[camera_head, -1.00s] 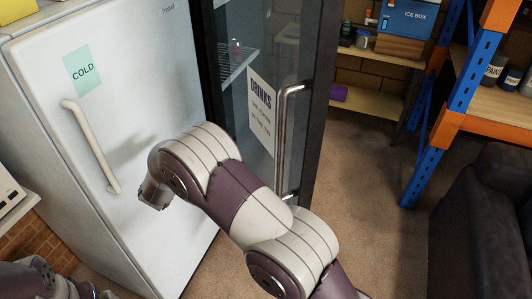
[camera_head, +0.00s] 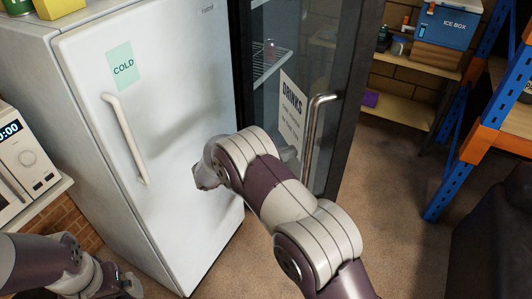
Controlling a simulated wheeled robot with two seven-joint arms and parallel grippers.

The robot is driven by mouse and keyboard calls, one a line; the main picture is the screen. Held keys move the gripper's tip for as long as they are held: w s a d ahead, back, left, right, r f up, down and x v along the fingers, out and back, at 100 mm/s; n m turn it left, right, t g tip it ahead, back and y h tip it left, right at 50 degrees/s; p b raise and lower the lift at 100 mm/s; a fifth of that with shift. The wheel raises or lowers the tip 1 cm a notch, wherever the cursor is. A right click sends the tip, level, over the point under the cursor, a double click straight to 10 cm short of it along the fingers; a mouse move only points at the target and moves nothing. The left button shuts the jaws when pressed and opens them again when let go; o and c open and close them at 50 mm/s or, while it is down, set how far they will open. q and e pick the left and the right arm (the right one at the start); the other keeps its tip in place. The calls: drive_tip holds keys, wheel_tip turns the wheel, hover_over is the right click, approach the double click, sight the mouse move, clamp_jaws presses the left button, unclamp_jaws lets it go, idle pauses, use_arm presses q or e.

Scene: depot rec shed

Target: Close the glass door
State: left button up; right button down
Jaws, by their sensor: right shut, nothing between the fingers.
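The glass door (camera_head: 267,115) has a dark frame and a paper "DRINKS" sign (camera_head: 291,108). Its upright silver handle (camera_head: 311,135) is near its right edge. Wire shelving shows through the glass. I cannot tell how far the door stands from its cabinet. My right arm crosses in front of the door's lower part and hides it. My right gripper (camera_head: 203,177) is shut and empty, in front of the white fridge and left of the handle, apart from it. My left gripper (camera_head: 128,286) is only partly visible at the bottom left; its jaws are unclear.
The white fridge (camera_head: 180,80) with a "COLD" note stands left of the glass door. A microwave (camera_head: 25,160) is at the far left. Blue and orange racking (camera_head: 467,125) and a dark sofa (camera_head: 490,245) are at the right. Brown floor between them and the door is clear.

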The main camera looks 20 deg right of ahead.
drive_tip(key=shift+d+p, duration=0.35)
drive_tip(key=shift+d, duration=1.15)
